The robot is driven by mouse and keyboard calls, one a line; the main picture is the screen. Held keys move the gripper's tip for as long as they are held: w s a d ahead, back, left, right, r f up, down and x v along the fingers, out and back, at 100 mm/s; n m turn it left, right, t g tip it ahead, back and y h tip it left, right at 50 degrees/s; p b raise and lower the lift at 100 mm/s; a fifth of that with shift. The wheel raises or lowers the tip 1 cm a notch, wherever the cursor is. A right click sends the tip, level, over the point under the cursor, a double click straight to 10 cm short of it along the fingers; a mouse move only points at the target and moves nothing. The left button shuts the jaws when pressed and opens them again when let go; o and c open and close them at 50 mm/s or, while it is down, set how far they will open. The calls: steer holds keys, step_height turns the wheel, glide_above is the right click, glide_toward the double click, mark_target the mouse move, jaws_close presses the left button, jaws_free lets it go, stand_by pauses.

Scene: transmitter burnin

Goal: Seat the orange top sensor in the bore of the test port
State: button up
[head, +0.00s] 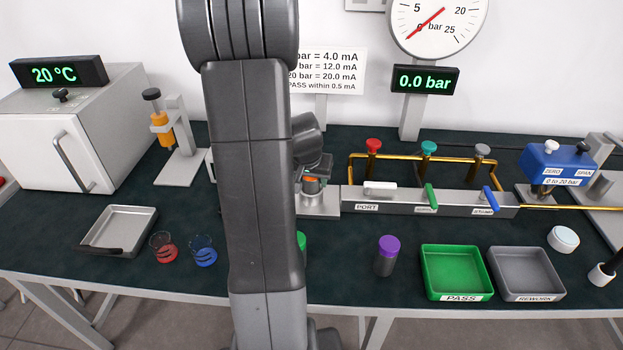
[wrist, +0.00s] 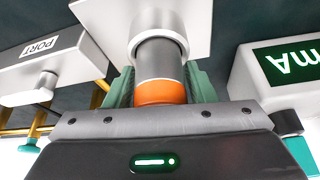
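The orange top sensor (wrist: 160,75) is a grey cylinder with an orange cap. In the wrist view it is between the green-padded fingers of my gripper (wrist: 160,88), which look shut on it. Its far grey end meets the round collar of the test port (wrist: 160,22) and appears to go into it. How deep it sits is hidden. My arm hides part of this area.
The manifold (head: 440,200) with coloured valve handles and brass pipes runs right of the port. A purple top sensor (head: 387,256), a green PASS tray (head: 457,273) and a grey REWORK tray (head: 527,274) stand in front. A green top (head: 302,241) is partly hidden by my arm.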

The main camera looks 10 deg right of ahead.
steer(key=shift+o, duration=1.4)
steer(key=shift+r, duration=0.1)
steer(key=v, duration=1.3)
steer(key=shift+r+p, duration=0.3)
steer(key=shift+r, duration=0.05)
steer(key=shift+s, duration=0.1)
steer(key=x, duration=1.4)
steer(key=shift+s+a+b, duration=0.1)
steer(key=shift+s+b, duration=0.05)
steer(key=shift+b, duration=0.2)
steer(key=shift+r, duration=0.2)
steer(key=shift+r, duration=0.1)
